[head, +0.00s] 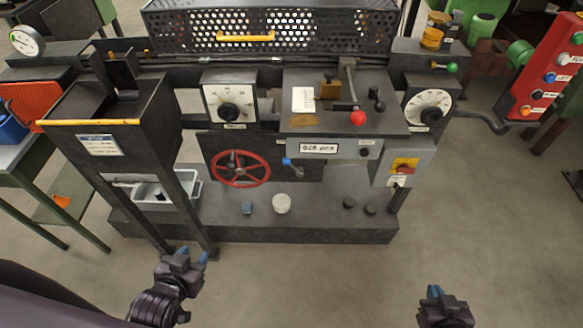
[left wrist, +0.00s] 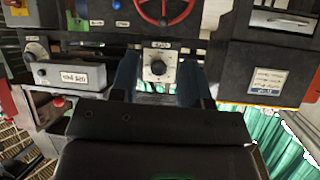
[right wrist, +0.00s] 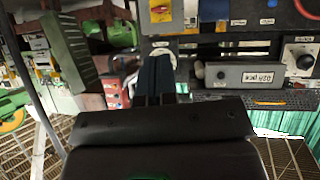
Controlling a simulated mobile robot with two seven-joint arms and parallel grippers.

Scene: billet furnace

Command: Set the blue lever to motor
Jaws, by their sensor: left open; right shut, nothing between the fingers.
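The blue lever (head: 287,162) is a short lever with a blue knob on the front of the dark machine, right of the red handwheel (head: 240,168) and below the "026 pcx" plate. I cannot read any label for its positions. A blue knob (left wrist: 116,4) shows at the top edge of the left wrist view. My left gripper (head: 193,254) is open and empty, low in front of the machine, left of and apart from the lever. My right gripper (head: 433,291) is shut and empty, over the floor at lower right, also apart from it.
A red-knobbed lever (head: 358,118) stands on the machine's top. A white dial (head: 230,102) and a red-yellow switch (head: 404,165) are on its front. A grey tray (head: 152,193) and cups stand on the base. A red panel (head: 548,75) is at right. The front floor is clear.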

